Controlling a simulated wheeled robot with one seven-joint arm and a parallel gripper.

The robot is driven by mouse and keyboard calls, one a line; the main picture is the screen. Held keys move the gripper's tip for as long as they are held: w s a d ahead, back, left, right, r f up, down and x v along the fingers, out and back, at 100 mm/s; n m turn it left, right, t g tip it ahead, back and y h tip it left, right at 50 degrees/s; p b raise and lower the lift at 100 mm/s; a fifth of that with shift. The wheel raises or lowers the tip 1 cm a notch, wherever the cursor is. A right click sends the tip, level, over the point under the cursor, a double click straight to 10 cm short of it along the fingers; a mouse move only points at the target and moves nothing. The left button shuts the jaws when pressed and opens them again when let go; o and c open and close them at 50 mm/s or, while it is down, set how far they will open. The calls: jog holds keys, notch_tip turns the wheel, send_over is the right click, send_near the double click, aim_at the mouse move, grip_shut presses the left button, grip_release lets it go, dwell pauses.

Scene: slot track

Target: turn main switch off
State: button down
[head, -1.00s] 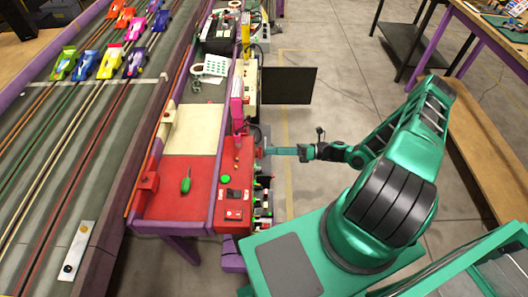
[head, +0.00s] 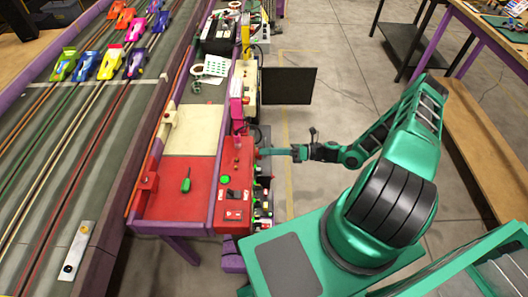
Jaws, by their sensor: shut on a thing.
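The red control panel (head: 234,160) stands at the right edge of the bench beside the track. It has a green button (head: 225,180), a black rocker (head: 237,194) and a red-and-white switch (head: 233,214) on top. My teal gripper (head: 263,152) reaches in from the right, level, against the right side of the panel. It is shut on a small part there, apparently the main switch, which the fingers mostly hide. I cannot tell the switch's position.
A dark monitor (head: 288,86) stands out just behind my gripper. Boxes with cables (head: 264,205) hang on the panel's side in front of it. A green screwdriver (head: 186,180) lies on the red bench top. Open floor lies right of the bench.

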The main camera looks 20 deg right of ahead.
jog(key=shift+w+f+n, duration=0.15)
jog(key=shift+n, duration=0.15)
jog(key=shift+s+d+n, duration=0.1)
jog(key=shift+s+n, duration=0.05)
jog(key=shift+n, duration=4.15)
jog(key=shift+s+d+n, duration=0.1)
jog(key=shift+n, duration=4.2)
jog(key=c, duration=1.9)
grip_release()
jog(key=shift+a, duration=0.1)
jog(key=shift+o, duration=0.2)
jog(key=shift+s, duration=0.1)
jog(key=shift+a, duration=0.1)
jog(key=shift+s, duration=0.1)
